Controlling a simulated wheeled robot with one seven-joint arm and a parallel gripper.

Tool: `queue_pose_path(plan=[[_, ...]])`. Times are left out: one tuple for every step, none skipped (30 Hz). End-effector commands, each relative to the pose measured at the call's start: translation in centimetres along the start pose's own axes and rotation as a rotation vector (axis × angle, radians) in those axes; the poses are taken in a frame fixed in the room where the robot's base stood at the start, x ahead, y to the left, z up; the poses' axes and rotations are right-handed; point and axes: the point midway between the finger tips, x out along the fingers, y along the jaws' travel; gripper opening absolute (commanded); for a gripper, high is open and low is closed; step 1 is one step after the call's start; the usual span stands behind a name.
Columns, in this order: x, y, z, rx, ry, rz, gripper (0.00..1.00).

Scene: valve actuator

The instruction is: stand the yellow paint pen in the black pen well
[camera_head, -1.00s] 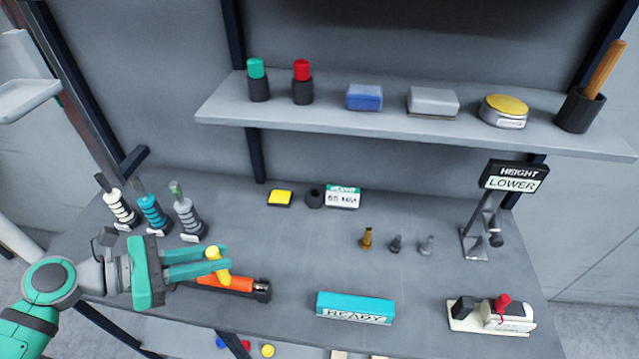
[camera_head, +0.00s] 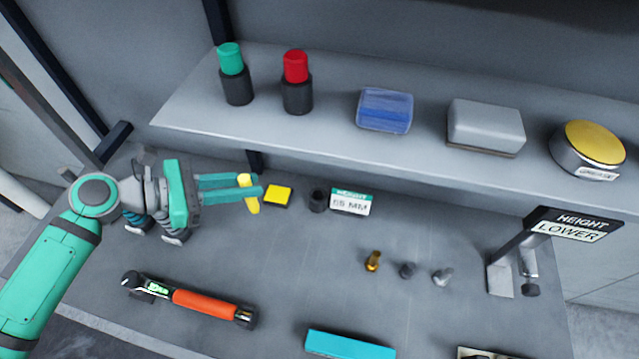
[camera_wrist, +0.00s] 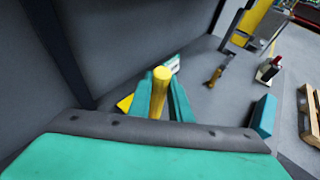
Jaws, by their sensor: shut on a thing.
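The yellow paint pen (camera_head: 248,194) is held between the teal fingers of my gripper (camera_head: 246,190), near upright with a slight tilt. It also shows between the fingers in the wrist view (camera_wrist: 160,92). My gripper is shut on it, above the bench and to the left of the yellow pad. The black pen well (camera_head: 318,201) is a short black cup at the back of the bench, right of the pad and apart from the pen. I cannot make out the well in the wrist view.
The yellow pad (camera_head: 278,196) lies between pen and well. The shelf (camera_head: 185,118) overhangs behind. An orange-handled tool (camera_head: 205,303) lies in front; several small fittings (camera_head: 372,260) stand right. The middle bench is clear.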

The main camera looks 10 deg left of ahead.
Motion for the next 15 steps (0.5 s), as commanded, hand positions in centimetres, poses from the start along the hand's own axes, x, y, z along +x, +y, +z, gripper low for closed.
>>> queue_pose_path(plan=[[1.1, -0.2, 0.5, 0.002, 0.0, -0.005, 0.0], [1.7, -0.1, 0.7, 0.003, 0.0, -0.005, 0.0], [2.6, -0.1, 1.1, 0.003, 0.001, -0.004, 0.0], [3.2, -0.1, 1.3, 0.002, 0.001, -0.004, 0.0], [3.8, -0.1, 1.6, 0.002, 0.001, -0.004, 0.0], [4.6, -0.1, 1.9, 0.001, 0.002, -0.004, 0.0], [5.2, -0.1, 2.1, 0.001, 0.002, -0.002, 0.0], [5.9, -0.1, 2.4, 0.002, 0.002, -0.003, 0.0], [6.7, -0.1, 2.8, 0.0, 0.002, -0.001, 0.0], [7.3, -0.1, 3.0, 0.001, 0.001, -0.002, 0.0], [8.0, -0.1, 3.3, 0.002, 0.001, -0.002, 0.0], [8.8, -0.1, 3.6, 0.001, 0.001, -0.002, 0.0], [9.5, -0.1, 3.9, 0.001, 0.002, -0.003, 0.0], [10.1, -0.1, 4.2, 0.001, 0.001, -0.002, 0.0], [10.9, -0.1, 4.5, 0.001, 0.002, -0.003, 0.0]])
